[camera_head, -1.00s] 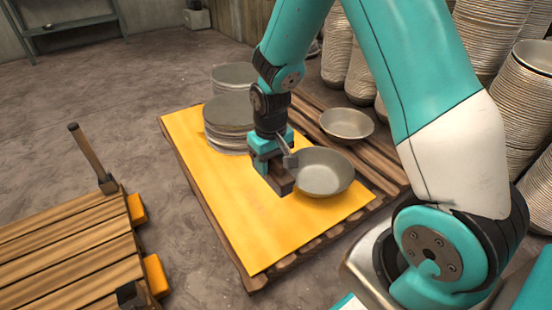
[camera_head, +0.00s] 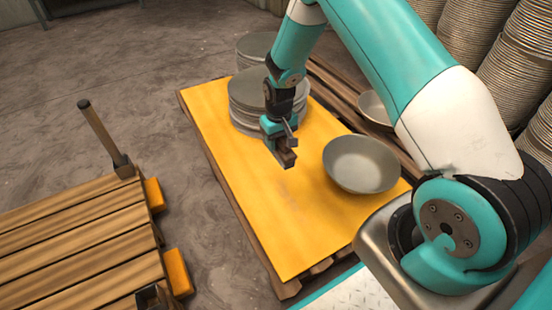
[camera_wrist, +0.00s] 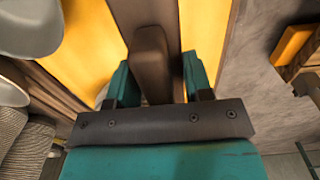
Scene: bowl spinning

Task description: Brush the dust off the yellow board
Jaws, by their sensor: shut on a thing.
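The yellow board (camera_head: 290,225) lies flat on a wooden pallet and also shows in the wrist view (camera_wrist: 92,40). My gripper (camera_head: 280,138) is over its middle, between a stack of grey plates (camera_head: 245,108) and a grey bowl (camera_head: 361,163) on the board's right side. In the wrist view its teal fingers (camera_wrist: 157,85) are shut on a brown wooden brush (camera_wrist: 150,50). The brush (camera_head: 287,158) hangs just over or on the board; I cannot tell if it touches. Dust is hard to make out; a faint smudge shows below the brush.
Another bowl (camera_head: 373,108) sits on the pallet slats behind, partly hidden by my arm. Tall dish stacks (camera_head: 505,75) stand at the right. A wooden cart (camera_head: 80,240) with an upright post is at the left. Grey floor lies free between cart and pallet.

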